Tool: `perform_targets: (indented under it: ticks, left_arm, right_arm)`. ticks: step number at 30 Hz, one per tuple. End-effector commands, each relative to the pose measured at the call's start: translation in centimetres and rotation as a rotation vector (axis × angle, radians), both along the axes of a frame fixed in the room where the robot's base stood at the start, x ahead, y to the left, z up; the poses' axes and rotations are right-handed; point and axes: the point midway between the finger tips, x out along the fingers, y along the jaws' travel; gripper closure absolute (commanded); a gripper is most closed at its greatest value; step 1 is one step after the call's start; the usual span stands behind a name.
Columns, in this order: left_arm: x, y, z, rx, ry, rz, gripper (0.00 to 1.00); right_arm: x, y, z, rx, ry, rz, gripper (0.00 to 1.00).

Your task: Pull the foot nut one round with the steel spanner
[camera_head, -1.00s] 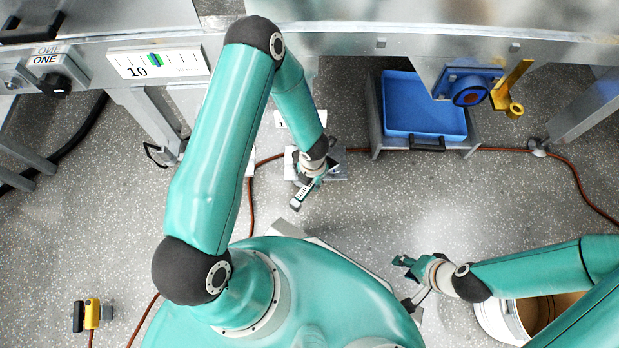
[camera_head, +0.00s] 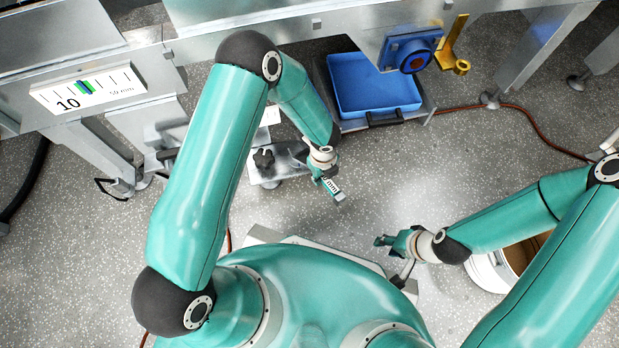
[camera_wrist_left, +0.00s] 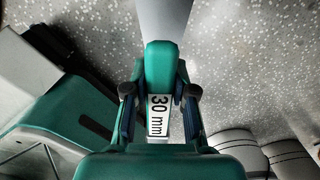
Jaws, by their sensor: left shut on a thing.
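My left gripper (camera_head: 330,184) is low over the floor in front of the machine, right of a small metal plate. It is shut on the steel spanner, whose white label (camera_wrist_left: 159,115) reads "30 mm" between the fingers in the left wrist view. A grey steel length (camera_wrist_left: 165,18) shows beyond the fingers there; I cannot tell if it is part of the spanner. My right gripper (camera_head: 386,241) hangs above the floor at right, too small to tell open from shut. I cannot make out the foot nut.
The metal plate (camera_head: 282,168) bears a black knob (camera_head: 263,158). A blue tray (camera_head: 372,85) stands under the machine, beside a blue flanged fitting (camera_head: 411,55) and a yellow bracket (camera_head: 452,52). A white drum (camera_head: 488,274) stands near my right arm. Floor between the grippers is clear.

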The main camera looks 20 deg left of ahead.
Motion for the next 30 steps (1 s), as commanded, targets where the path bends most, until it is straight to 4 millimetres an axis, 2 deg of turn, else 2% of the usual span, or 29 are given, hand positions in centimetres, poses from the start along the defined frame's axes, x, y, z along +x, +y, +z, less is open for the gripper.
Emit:
perform_targets:
  ticks: [3, 15, 30]
  left_arm:
    - [1.3, -1.1, 0.0, -0.002, -0.003, 0.122, 1.00]
    - [5.4, -2.1, -0.2, -0.001, -0.003, 0.458, 1.00]
    - [6.0, -2.4, 0.0, 0.000, -0.001, 0.517, 1.00]
  right_arm:
    - [0.0, 0.0, 0.1, 0.000, 0.000, 0.000, 0.60]
    - [0.0, 0.0, -0.7, 0.000, 0.000, 0.000, 0.60]
    - [0.0, 0.0, -0.9, 0.000, 0.000, 0.000, 0.60]
